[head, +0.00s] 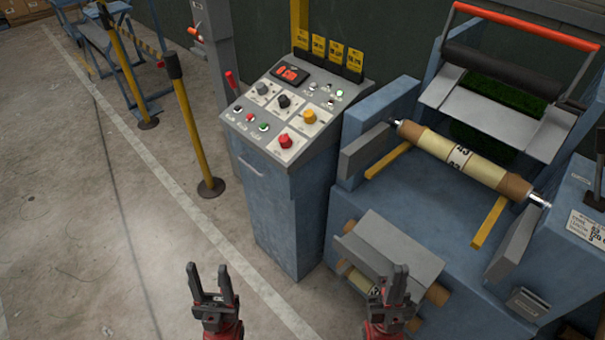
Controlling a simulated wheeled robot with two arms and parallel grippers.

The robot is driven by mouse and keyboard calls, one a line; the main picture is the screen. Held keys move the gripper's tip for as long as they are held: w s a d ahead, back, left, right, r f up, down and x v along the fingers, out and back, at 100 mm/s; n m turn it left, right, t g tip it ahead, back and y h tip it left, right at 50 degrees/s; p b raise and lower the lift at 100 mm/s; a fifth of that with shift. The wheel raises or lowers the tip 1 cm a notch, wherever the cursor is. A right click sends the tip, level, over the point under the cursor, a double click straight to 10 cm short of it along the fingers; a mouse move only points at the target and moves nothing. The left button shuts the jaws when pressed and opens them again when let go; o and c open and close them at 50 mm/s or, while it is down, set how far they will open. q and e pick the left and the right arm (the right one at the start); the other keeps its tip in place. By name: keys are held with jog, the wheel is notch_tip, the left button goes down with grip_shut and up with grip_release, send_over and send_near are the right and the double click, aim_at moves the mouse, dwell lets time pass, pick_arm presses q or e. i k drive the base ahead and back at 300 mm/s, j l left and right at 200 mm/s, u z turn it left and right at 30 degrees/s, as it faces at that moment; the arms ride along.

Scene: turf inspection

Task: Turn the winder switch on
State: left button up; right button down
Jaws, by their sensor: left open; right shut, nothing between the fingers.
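The panel carries several rotary knobs on pale plates: a grey one (262,88), a black one (284,101), a yellow-orange one (309,116) and a red one (284,140). Their labels are too small to read, so I cannot tell which is the winder switch or how it is set. My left gripper (208,268) is open and empty, low in front of the console. My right gripper (394,275) is shut and empty, in front of the machine's lower roll. Both are apart from the panel.
A blue machine with a horizontal roll (459,158) and an orange-red bar (527,25) stands right of the console. A grey cover (390,245) juts out at its front. A yellow barrier post (188,125) stands left.

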aim_at(285, 142)
jog(key=i+l+u, duration=0.15)
jog(key=i+u, duration=0.25)
jog(key=i+l+u, duration=0.2)
jog(key=u, duration=0.25)
